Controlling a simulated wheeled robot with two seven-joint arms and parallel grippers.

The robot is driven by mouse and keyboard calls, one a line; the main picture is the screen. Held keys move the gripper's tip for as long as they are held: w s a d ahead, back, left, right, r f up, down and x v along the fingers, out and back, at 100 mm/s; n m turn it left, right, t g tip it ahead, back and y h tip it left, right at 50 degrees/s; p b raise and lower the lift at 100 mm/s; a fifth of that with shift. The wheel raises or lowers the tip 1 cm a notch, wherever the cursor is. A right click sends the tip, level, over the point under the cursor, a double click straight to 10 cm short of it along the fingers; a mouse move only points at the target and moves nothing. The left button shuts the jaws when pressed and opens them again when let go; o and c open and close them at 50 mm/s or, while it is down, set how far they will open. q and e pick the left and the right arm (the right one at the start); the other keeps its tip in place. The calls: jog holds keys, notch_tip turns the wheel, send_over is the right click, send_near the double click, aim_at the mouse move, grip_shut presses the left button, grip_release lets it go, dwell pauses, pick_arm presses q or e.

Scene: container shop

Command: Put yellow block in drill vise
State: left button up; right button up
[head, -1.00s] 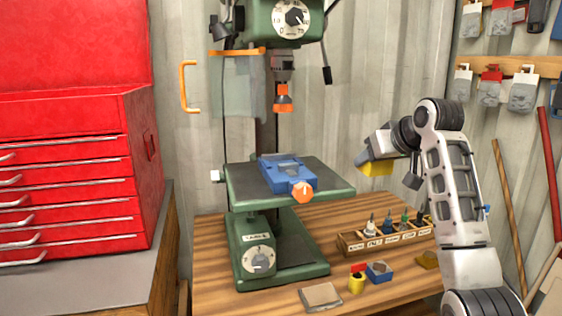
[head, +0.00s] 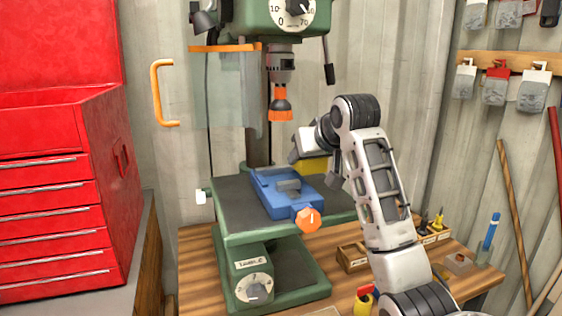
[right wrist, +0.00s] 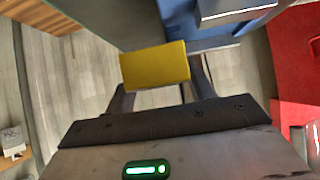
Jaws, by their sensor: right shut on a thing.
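The yellow block (right wrist: 155,65) is clamped between the fingers of my right gripper (right wrist: 158,90) in the right wrist view. In the head view the yellow block (head: 314,167) shows under the right gripper (head: 318,155), partly hidden by the arm. The blue drill vise (head: 272,203) with a grey jaw and orange knob (head: 308,219) lies on the drill press table (head: 232,207). The block is held above the table, at the vise's far right side and apart from it. In the right wrist view part of the vise (right wrist: 215,30) shows beyond the block. My left gripper is out of view.
The green drill press head with an orange-tipped chuck (head: 280,105) hangs above the vise. A clear guard (head: 226,95) with an orange handle is at its left. A red tool chest (head: 60,190) stands left. A bit holder (head: 352,258) and small items are on the wooden bench.

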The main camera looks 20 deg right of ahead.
aim_at(277, 171)
jog(key=shift+a+r, duration=0.2)
jog(key=shift+a, duration=1.45)
jog(key=a+p, duration=0.1)
jog(key=a, duration=0.2)
jog(key=shift+a, duration=0.25)
jog(key=shift+s+d+f, duration=0.1)
jog(key=shift+f, duration=0.45)
jog(key=shift+d+f, duration=0.15)
jog(key=shift+f, duration=0.05)
jog(key=shift+f, duration=0.1)
jog(key=o, duration=1.6)
jog(key=shift+f, duration=0.15)
jog(key=shift+o, duration=0.2)
